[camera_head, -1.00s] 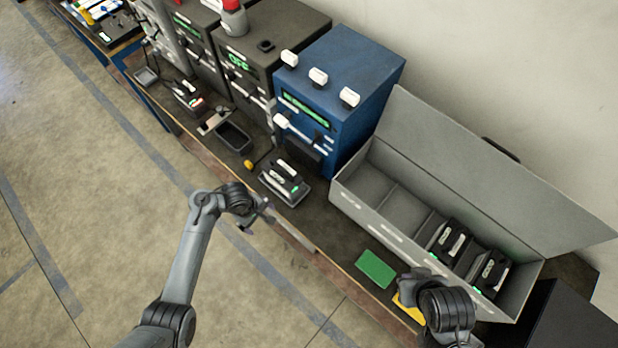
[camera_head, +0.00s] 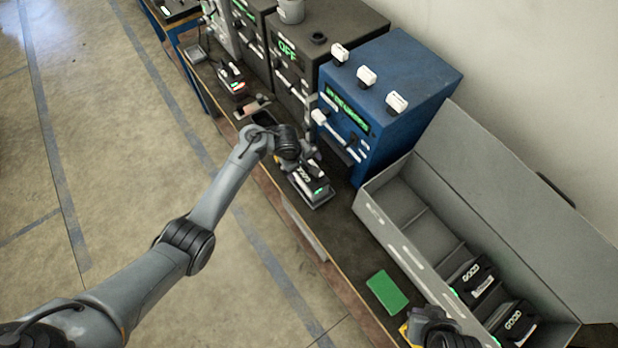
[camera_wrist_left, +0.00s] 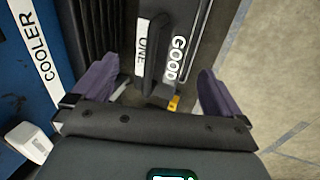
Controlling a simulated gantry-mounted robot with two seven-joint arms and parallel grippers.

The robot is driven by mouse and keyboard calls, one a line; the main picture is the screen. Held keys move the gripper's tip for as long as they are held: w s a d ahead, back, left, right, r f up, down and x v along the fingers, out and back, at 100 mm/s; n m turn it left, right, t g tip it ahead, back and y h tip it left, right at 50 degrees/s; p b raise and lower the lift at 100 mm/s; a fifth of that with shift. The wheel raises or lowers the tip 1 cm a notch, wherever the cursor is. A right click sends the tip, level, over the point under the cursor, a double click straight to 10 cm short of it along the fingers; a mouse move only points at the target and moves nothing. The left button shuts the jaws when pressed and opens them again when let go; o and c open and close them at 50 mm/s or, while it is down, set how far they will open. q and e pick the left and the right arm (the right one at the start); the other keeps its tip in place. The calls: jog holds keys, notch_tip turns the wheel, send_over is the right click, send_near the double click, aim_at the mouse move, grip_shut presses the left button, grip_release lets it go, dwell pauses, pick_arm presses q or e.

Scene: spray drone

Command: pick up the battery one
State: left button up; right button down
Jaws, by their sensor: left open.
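The battery one (camera_head: 312,181), a black block with a green light, sits in a shallow tray (camera_head: 325,201) on the bench before the blue cooler. In the left wrist view its black top (camera_wrist_left: 160,40) carries the labels "ONE" and "GOOD". My left gripper (camera_head: 303,156) is over its far end. The left wrist view shows the gripper (camera_wrist_left: 157,92) open, with its purple fingers on either side of the battery; contact cannot be told. My right gripper (camera_head: 430,322) is at the bottom right, its fingers unclear.
The blue cooler (camera_head: 375,130) with white knobs stands close behind the battery. A long grey bin (camera_head: 395,238) with an open lid holds two black batteries (camera_head: 473,280) at its near end. A green pad (camera_head: 387,291) lies on the bench. Dark machines stand farther back.

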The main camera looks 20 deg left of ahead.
aim_at(307, 168)
pick_arm(q)
jog(key=b+x, duration=0.1)
jog(key=x, duration=0.4)
jog(key=shift+a+b, duration=0.15)
jog(key=shift+b, duration=0.25)
jog(key=c, duration=1.8)
jog(key=shift+w+r, duration=0.2)
jog(key=shift+r, duration=0.1)
grip_shut()
jog(key=shift+s, duration=0.1)
